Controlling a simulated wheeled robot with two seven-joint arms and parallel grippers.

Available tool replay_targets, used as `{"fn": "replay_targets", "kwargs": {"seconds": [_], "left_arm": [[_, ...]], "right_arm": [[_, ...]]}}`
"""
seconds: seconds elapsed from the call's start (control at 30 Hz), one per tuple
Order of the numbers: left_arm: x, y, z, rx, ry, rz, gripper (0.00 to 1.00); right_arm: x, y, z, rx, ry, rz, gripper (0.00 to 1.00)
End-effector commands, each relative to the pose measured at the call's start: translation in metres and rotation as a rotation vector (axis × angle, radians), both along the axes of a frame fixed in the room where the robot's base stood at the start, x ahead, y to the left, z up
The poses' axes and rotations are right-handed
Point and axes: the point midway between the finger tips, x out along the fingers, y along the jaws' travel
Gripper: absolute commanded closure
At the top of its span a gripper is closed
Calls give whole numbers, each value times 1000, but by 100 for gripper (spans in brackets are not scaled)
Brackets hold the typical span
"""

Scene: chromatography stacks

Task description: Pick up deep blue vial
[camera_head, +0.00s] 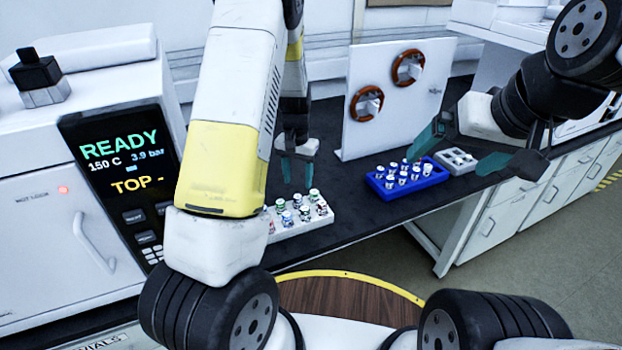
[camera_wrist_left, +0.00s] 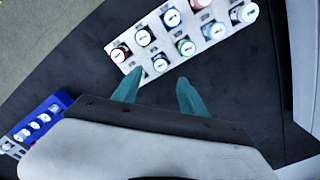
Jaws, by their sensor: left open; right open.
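A white rack (camera_head: 300,229) on the dark bench holds several white-capped vials with coloured bands, and it also shows in the left wrist view (camera_wrist_left: 194,67). My right gripper (camera_head: 458,150) is open and empty above the bench, near the blue rack.
A blue rack (camera_head: 428,181) of vials and a small grey rack (camera_head: 457,160) stand to the right. A white panel (camera_head: 388,125) with two round reddish-brown fittings stands behind them. A white instrument (camera_head: 60,220) with a lit screen fills the left. Dark bench lies bare between racks.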

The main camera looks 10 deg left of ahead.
Motion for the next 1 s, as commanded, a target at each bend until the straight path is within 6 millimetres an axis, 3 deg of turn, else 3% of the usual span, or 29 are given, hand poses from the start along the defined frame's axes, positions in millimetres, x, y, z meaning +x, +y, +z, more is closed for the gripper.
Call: {"fn": "replay_targets", "kwargs": {"seconds": [0.53,0.87,1.0], "left_arm": [[-7,1,-69,1,3,0,50],[-6,1,-76,0,0,0,50],[-6,1,-75,0,0,0,77]], "right_arm": [[0,0,0,0,0,0,0],[0,0,0,0,0,0,0],[0,0,0,0,0,0,0]]}}
